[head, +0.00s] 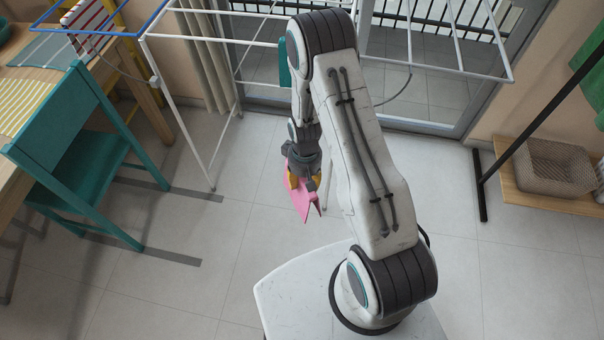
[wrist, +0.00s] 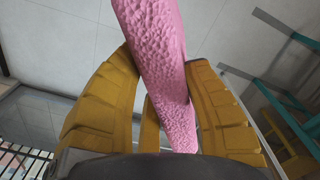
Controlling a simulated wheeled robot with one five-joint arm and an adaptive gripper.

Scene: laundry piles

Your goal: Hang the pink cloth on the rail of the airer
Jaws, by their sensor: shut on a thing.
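The pink cloth (head: 304,199) hangs from my gripper (head: 304,181) in the head view, above the tiled floor and in front of the airer. The white airer (head: 222,40) stands behind my arm, with thin rails spreading to the left and right. My arm hides part of its middle. A teal cloth (head: 285,65) shows on the airer beside my arm.
A teal chair (head: 80,150) and a wooden table (head: 20,95) with cloths stand at the left. A woven basket (head: 556,168) sits on a low wooden shelf (head: 535,200) at the right, near a dark stand (head: 483,185). Open floor lies between.

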